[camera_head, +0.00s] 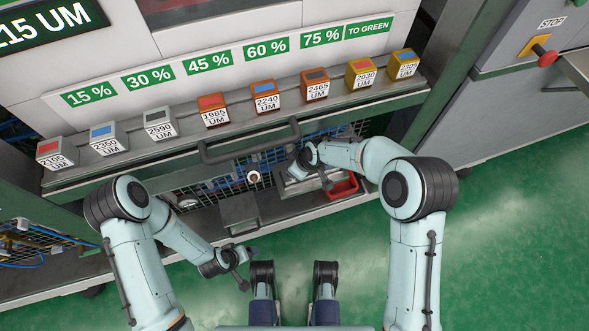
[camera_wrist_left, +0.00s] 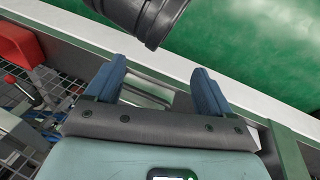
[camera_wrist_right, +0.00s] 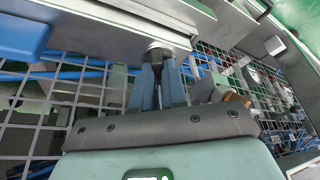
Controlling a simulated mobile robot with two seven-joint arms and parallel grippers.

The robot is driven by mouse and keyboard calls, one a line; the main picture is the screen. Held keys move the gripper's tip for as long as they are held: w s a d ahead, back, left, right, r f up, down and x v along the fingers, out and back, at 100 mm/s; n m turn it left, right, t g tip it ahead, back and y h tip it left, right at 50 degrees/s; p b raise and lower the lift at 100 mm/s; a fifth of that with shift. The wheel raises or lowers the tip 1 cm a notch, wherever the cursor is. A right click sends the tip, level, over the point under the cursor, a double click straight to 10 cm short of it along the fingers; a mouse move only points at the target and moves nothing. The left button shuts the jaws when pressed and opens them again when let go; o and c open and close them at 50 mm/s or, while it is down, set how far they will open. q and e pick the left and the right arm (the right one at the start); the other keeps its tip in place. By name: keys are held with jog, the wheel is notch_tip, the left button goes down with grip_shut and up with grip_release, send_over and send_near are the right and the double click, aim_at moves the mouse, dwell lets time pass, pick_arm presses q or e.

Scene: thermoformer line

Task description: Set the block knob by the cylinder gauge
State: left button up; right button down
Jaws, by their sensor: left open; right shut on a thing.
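My right gripper (camera_head: 299,160) reaches under the shelf's front rail. In the right wrist view its blue fingers (camera_wrist_right: 160,78) are shut on a small silver round piece, probably the knob (camera_wrist_right: 160,48), which sits against a metal panel; the fingers hide part of it. My left gripper (camera_head: 240,268) is open and empty, low in front of the machine, and its spread fingers also show in the left wrist view (camera_wrist_left: 156,88). I cannot make out a cylinder gauge.
Several labelled blocks stand on the shelf (camera_head: 185,143), from "2105 UM" (camera_head: 55,152) to "2305 UM" (camera_head: 404,63). Green percent signs (camera_head: 208,63) hang behind them. A dark bar handle (camera_head: 250,143) crosses the front. A red bin (camera_head: 343,188) sits below.

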jog(key=shift+w+n+g+b, duration=0.1)
jog(key=shift+n+g+b, duration=0.2)
jog(key=shift+n+b, duration=0.35)
pick_arm(q)
jog(key=shift+w+a+f, duration=0.55)
jog(key=shift+w+f, duration=0.2)
jog(key=shift+w, duration=0.05)
pick_arm(e)
jog(key=shift+n, duration=0.25)
jog(key=c, duration=1.2)
grip_release()
jog(key=shift+o, duration=0.2)
jog(key=p+v, duration=0.1)
jog(key=v, duration=0.2)
jog(key=shift+r, duration=0.25)
pick_arm(q)
jog(key=s+d+r, duration=0.1)
jog(key=s+d+r+p, duration=0.1)
jog(key=s, duration=0.1)
jog(key=shift+r, duration=0.25)
pick_arm(e)
jog(key=s+d, duration=0.5)
jog(key=d, duration=0.5)
jog(key=shift+s+d+f, duration=0.25)
jog(key=shift+d, duration=0.1)
pick_arm(q)
jog(key=shift+a, duration=0.1)
